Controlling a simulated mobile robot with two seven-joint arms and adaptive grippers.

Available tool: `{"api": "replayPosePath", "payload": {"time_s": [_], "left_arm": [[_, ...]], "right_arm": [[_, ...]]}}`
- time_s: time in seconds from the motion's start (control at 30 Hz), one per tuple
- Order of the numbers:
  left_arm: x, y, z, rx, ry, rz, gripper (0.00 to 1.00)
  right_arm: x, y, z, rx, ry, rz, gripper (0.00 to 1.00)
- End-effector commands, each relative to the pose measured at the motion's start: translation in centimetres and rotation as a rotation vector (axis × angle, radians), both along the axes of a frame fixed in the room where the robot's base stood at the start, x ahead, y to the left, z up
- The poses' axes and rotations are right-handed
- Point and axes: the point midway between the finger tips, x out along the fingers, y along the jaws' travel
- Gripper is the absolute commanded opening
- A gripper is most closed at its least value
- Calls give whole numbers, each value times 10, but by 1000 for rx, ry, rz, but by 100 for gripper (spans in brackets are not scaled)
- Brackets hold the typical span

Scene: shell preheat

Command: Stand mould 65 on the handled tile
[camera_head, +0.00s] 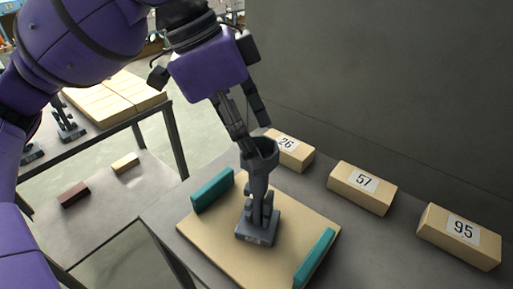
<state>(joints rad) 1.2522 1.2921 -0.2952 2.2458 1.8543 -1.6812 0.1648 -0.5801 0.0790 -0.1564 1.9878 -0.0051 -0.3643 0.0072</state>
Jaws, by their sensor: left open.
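A dark grey mould (258,205) with a cup top and a square base stands upright on the handled tile (205,240), a tan slab with a teal handle (213,191) at the left and another teal handle (315,258) at the right. The mark on the mould's base is too small to read. My left gripper (254,136) is open at the mould's cup, with one finger overlapping the rim in the picture; I cannot tell whether it touches. My right gripper is out of view.
Tan blocks labelled 26 (297,157), 57 (373,193) and 95 (474,243) lie in a row behind the tile, near a dark wall. At left, another table holds more grey moulds (68,125) and a pale slab (125,88). Two small bars lie on a lower surface.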

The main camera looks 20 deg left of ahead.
Motion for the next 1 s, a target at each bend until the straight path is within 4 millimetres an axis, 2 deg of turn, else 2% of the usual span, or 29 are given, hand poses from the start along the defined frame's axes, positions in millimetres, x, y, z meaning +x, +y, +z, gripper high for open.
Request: {"api": "replayPosePath", "payload": {"time_s": [0.03, 0.2, 0.4, 0.83, 0.93, 1.0], "left_arm": [[-1, 5, 16, 0, -8, 3, 65], [-6, 17, 48, 0, -6, 2, 65], [-9, 26, 70, 1, -3, 0, 65], [-9, 28, 74, -1, 3, 0, 65], [-5, 29, 65, -19, 38, 13, 65], [1, 33, 50, -49, 99, 39, 65]], "right_arm": [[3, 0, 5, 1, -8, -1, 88], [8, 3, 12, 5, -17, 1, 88], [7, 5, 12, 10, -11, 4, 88], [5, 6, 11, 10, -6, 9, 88], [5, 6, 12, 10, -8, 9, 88], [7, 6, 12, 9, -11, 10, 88]]}}
